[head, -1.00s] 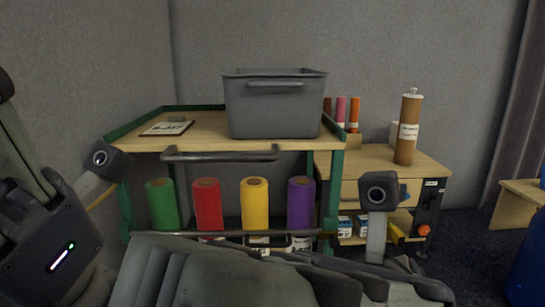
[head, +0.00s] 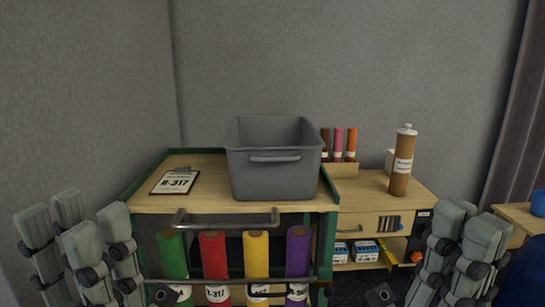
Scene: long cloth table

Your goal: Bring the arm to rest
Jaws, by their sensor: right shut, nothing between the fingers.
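My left gripper (head: 78,226) is at the lower left of the head view, its fingers pointing up and spread apart with nothing visible between them. It is in front of and left of the green-framed cart. My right gripper (head: 467,230) is at the lower right, fingers up, shut and empty. It appears in front of the right end of the wooden drawer unit. Both wrists are cut off or hidden at the bottom edge.
A grey bin (head: 271,174) and a clipboard (head: 175,181) are on the cart (head: 213,197). Coloured rolls (head: 214,255) stand below. The drawer unit (head: 375,193) holds a brown cylinder (head: 402,163). A blue object (head: 537,203) is at the far right.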

